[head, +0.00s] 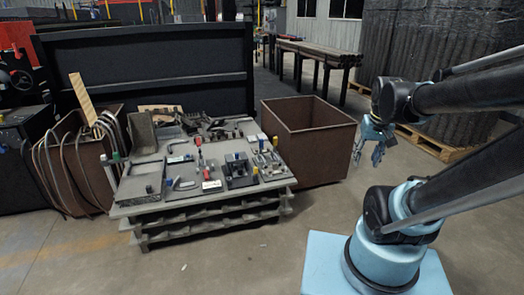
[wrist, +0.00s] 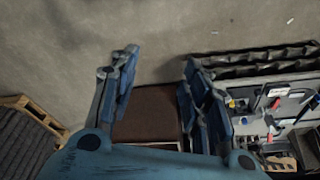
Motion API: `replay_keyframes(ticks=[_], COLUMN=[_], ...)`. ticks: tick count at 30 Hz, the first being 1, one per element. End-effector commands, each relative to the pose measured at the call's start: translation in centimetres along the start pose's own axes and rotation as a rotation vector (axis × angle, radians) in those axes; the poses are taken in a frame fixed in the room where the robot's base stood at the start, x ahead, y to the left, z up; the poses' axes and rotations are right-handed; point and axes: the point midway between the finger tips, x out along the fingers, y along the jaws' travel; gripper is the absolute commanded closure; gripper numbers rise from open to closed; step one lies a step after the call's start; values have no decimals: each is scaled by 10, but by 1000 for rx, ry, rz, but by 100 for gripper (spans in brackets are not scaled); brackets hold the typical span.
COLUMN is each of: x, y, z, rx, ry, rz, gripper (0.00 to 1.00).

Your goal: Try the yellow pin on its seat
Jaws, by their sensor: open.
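My gripper (head: 367,156) hangs open and empty at the right of the head view, over the floor beside the brown bin and apart from the work table. In the wrist view my gripper (wrist: 160,62) shows its two blue fingers spread wide with nothing between them. A small yellow piece, likely the yellow pin (head: 256,171), stands at the right front of the table, beside a dark block (head: 238,170) with a blue top piece. A yellow spot also shows in the wrist view (wrist: 228,100). Its seat is too small to make out surely.
The grey table (head: 128,211) carries several fixtures with red, blue and white parts. An open brown bin (head: 318,155) stands at its right, between table and gripper. Hoses and a leaning board (head: 82,98) stand at left, a dark partition (head: 150,70) behind.

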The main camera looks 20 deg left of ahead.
Motion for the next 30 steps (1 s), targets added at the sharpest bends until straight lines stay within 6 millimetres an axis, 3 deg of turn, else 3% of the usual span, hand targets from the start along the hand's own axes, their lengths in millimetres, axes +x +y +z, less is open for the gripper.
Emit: replay_keyframes(ticks=[3,14,23,30], x=[0,19,54,93], y=[-14,-69,-132,-193], z=[-34,-125,-191,-232], rx=[-32,-113,-179,-233], ry=[11,43,68,87], rz=[-11,-46,-79,-107], gripper=[57,57,57,57])
